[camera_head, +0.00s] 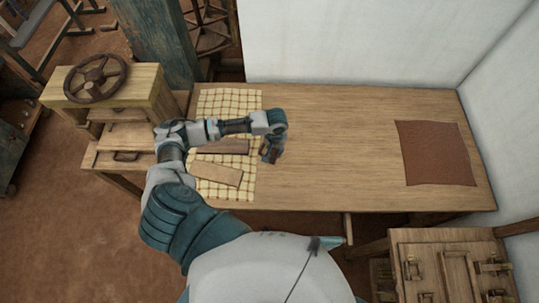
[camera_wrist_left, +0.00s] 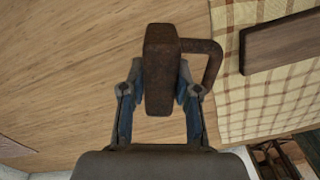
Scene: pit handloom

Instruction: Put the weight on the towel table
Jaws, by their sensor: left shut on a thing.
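The weight (camera_wrist_left: 165,48) is a dark rust-brown block with a loop handle on its right side in the left wrist view. My left gripper (camera_head: 270,152) is shut on the block, with one finger (camera_wrist_left: 160,85) on each side of it. The gripper is over the wooden towel table (camera_head: 335,150), just right of the checked yellow-and-white towel (camera_head: 228,104). Whether the weight touches the tabletop I cannot tell. In the head view my gripper mostly hides the weight. My right gripper is not in view.
Flat wooden boards (camera_head: 217,173) lie on the towel. A brown cloth (camera_head: 434,153) lies at the table's right end. A wooden cabinet with a handwheel (camera_head: 96,78) stands at the left. The table's middle is clear. A wooden chest (camera_head: 440,268) is at lower right.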

